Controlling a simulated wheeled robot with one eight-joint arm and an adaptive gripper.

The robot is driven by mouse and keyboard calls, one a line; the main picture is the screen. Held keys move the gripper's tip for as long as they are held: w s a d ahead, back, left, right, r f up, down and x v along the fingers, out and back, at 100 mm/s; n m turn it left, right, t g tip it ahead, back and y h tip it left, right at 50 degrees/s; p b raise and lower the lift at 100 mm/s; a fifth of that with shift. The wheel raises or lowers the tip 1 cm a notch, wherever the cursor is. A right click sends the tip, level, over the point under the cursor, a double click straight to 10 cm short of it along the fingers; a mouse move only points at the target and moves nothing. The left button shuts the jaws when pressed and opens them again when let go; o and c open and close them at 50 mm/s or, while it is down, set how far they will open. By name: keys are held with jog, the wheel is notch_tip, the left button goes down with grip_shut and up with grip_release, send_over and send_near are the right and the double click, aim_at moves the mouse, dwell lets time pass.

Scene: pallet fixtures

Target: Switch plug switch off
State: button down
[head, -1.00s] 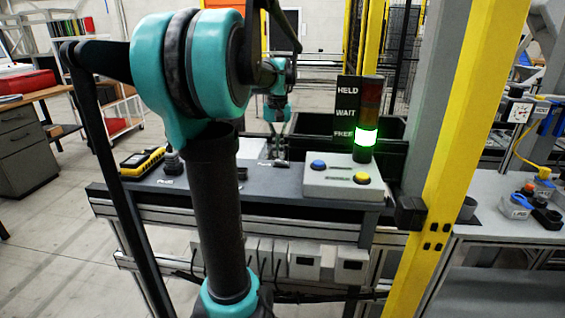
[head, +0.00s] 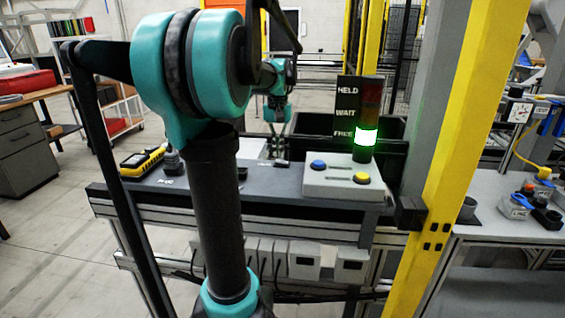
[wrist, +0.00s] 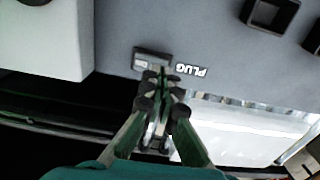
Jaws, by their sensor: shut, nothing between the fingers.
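The plug switch (wrist: 152,60) is a small dark rocker housing on the grey panel, beside a white PLUG label (wrist: 191,70) that reads upside down in the wrist view. My gripper (wrist: 163,86) is shut and empty, with its fingertips right at the switch's near edge. The tips cover part of the switch, and I cannot tell whether they touch it or which way the rocker is tipped. In the head view, my gripper (head: 277,150) is small and far off over the bench (head: 262,200), just left of the button box.
The button box (head: 325,188) with blue and yellow buttons stands right of the switch. Behind it a signal tower (head: 366,138) glows green by FREE. A yellow post (head: 450,130) rises at right. A yellow handheld device (head: 143,158) lies at the bench's left.

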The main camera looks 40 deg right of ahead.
aim_at(278, 161)
jog(key=shift+f, duration=0.95)
dwell(0.5)
jog(key=shift+r, duration=3.5)
